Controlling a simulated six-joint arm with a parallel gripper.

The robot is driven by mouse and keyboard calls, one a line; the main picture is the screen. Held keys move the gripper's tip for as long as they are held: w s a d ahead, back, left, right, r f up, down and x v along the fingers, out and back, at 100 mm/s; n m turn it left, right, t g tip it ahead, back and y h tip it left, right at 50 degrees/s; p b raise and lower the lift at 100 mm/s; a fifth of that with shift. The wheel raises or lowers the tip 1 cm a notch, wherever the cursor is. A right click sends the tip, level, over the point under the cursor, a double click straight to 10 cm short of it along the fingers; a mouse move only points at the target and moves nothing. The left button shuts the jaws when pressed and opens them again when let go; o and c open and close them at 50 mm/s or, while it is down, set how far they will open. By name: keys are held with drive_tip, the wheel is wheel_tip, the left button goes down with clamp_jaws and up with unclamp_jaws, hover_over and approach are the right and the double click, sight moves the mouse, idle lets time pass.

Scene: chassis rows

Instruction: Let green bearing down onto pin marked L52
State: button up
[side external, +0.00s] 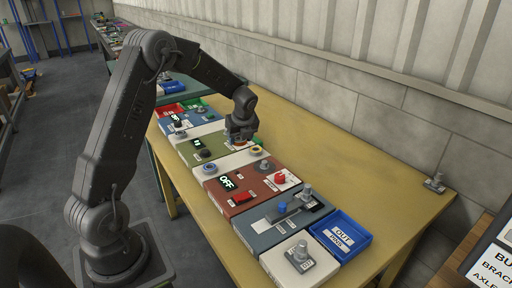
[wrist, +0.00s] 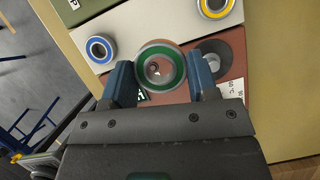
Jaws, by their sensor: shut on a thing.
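My gripper (wrist: 161,82) is shut on the green bearing (wrist: 178,62), a grey ring with a green face, held between the two blue fingertips in the wrist view. Through its bore I see reddish-brown panel below. In the side view my gripper (side external: 240,134) hangs over the panel row, close to the white strip, and the bearing is too small to make out there. A grey pin on a labelled plate (side external: 300,252) stands at the near end of the row. Another labelled pin (side external: 436,181) stands alone at the table's right. I cannot read L52 on either.
A blue-ringed bearing (wrist: 100,49) and a yellow-ringed bearing (wrist: 215,6) sit on the white strip. The red-brown panel (side external: 240,196) carries an OFF display, a red switch and a grey knob. A blue bin (side external: 340,235) stands at the row's near right. The yellow table's right side is mostly clear.

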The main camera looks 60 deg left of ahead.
drive_tip(key=shift+s+a+r, duration=0.7)
drive_tip(key=shift+s, duration=0.15)
drive_tip(key=shift+r, duration=0.15)
drive_tip(key=w+d, duration=0.3)
drive_tip(key=d, duration=0.4)
drive_tip(key=w+d, duration=0.4)
drive_tip(key=d, duration=0.3)
hover_over(309, 186)
drive_tip(key=shift+a, duration=0.1)
drive_tip(key=shift+d, duration=0.2)
drive_tip(key=shift+f, duration=3.25)
drive_tip(key=o, duration=1.1)
